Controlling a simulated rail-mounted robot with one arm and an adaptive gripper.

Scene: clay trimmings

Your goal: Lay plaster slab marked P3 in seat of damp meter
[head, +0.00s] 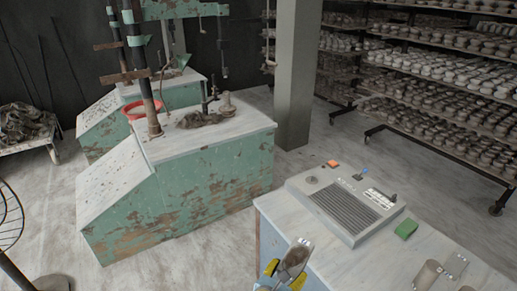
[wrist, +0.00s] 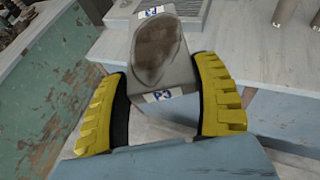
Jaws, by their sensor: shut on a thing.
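A grey slab (head: 296,258) with a brown damp-looking patch is held in my gripper (head: 283,278) at the front left corner of the pale bench. The damp meter appears to be the grey console (head: 366,232) on the bench, with a dark ribbed panel, a round knob and a white label. The slab is apart from it, nearer the camera.
On the bench (head: 432,258), a green block (head: 406,229) lies right of the console. An orange piece (head: 333,163) is at the back edge. A green peeling cabinet (head: 190,180) stands left.

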